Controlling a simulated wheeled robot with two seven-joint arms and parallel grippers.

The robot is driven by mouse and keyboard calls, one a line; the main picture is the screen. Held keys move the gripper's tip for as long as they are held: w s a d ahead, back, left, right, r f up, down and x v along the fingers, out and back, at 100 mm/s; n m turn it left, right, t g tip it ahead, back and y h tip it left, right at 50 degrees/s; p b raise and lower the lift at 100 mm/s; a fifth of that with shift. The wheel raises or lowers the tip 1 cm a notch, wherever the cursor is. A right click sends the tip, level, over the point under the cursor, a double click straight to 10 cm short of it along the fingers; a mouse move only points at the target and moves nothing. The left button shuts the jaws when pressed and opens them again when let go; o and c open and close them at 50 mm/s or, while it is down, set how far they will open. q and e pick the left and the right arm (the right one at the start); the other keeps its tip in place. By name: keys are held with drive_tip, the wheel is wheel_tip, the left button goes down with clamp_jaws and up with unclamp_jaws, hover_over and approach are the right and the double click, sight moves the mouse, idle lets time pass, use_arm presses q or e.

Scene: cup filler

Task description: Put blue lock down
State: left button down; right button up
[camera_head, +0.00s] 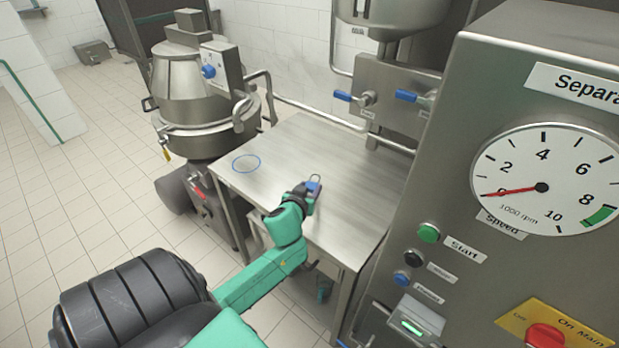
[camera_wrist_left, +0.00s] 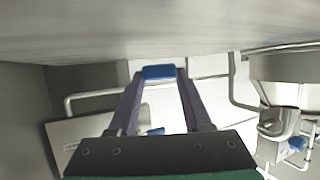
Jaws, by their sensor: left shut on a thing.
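The blue lock (camera_head: 314,185), a small blue body with a metal shackle, is at the tip of my left gripper (camera_head: 309,188), over the middle of the steel table (camera_head: 330,150). In the left wrist view the blue lock (camera_wrist_left: 159,72) sits between the two dark fingertips, and the left gripper (camera_wrist_left: 159,78) is shut on it. I cannot tell whether the lock touches the tabletop. A blue circle (camera_head: 246,155) is marked on the table's left part, apart from the lock, with nothing in it. My right gripper is not in view.
A steel separator machine (camera_head: 190,90) stands left of the table. Blue-handled valves (camera_head: 366,98) and piping are behind it. A control panel (camera_head: 455,200) with a speed gauge (camera_head: 545,180) rises at the right. The tabletop around the lock is clear.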

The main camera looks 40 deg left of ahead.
use_arm(q)
wheel_tip(320, 180, up, 17)
drive_tip(key=p, duration=0.2)
drive_tip(key=s+d+f+m+h, duration=0.1)
drive_tip(key=s+d+f, duration=0.3)
drive_tip(key=d, duration=0.3)
drive_tip(key=s+d+f+m+t+h, duration=0.1)
drive_tip(key=s+d+f+m+h, duration=0.1)
drive_tip(key=s+d+f, duration=0.2)
drive_tip(key=s+d+f+m+h, duration=0.1)
drive_tip(key=s+d+f, duration=0.4)
drive_tip(key=d, duration=0.5)
drive_tip(key=shift+d+f+m+h, duration=0.3)
drive_tip(key=shift+f+m+h, duration=0.1)
drive_tip(key=shift+f+h, duration=0.35)
